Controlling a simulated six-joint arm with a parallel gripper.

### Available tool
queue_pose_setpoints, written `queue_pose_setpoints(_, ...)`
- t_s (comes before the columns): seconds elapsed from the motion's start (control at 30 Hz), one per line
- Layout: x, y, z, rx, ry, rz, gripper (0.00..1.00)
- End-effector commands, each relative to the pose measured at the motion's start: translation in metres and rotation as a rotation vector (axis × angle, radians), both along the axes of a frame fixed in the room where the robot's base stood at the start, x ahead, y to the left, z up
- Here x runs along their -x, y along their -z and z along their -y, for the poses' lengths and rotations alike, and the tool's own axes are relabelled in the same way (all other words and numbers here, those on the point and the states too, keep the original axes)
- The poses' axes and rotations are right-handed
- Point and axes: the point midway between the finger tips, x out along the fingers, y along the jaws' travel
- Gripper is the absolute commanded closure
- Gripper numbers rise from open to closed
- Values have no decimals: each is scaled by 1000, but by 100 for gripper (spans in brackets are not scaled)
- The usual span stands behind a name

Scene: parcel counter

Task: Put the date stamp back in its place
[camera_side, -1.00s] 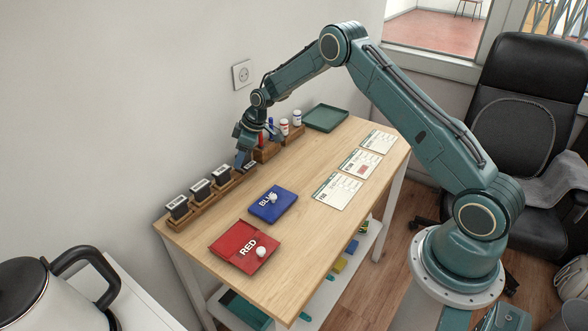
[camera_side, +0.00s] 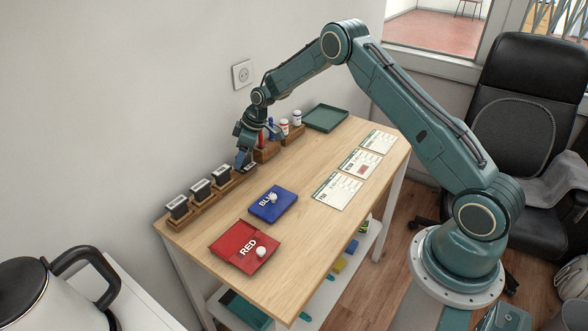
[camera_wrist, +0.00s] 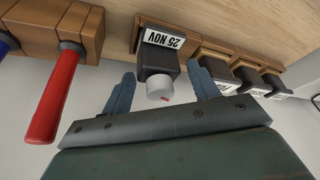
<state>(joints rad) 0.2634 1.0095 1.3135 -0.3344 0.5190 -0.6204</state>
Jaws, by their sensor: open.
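The date stamp (camera_wrist: 160,62), a dark block with a white "25 NOV" label and a pale round knob, stands at the end of the wooden stamp rack (camera_side: 209,205). My gripper (camera_wrist: 163,88) is open in the wrist view, with one blue-grey finger on each side of the stamp. Gaps show between the fingers and the stamp. In the side view my gripper (camera_side: 244,163) is low at the rack's right end and largely covers the stamp. How fully the stamp's base sits in its slot is hidden.
Several other dark stamps (camera_side: 200,189) stand along the rack. A wooden holder (camera_side: 266,153) with a red-handled tool (camera_wrist: 55,95) is close by. A blue pad (camera_side: 265,210) and a red pad (camera_side: 232,244) lie in front. Paper forms (camera_side: 338,190) lie to the right.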

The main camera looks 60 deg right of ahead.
Motion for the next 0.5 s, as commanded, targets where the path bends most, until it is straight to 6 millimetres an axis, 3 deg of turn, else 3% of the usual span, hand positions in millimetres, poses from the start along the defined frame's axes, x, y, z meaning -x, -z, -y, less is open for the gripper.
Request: queue_pose_setpoints(0.5,10,-27,6,0,0,0,40)
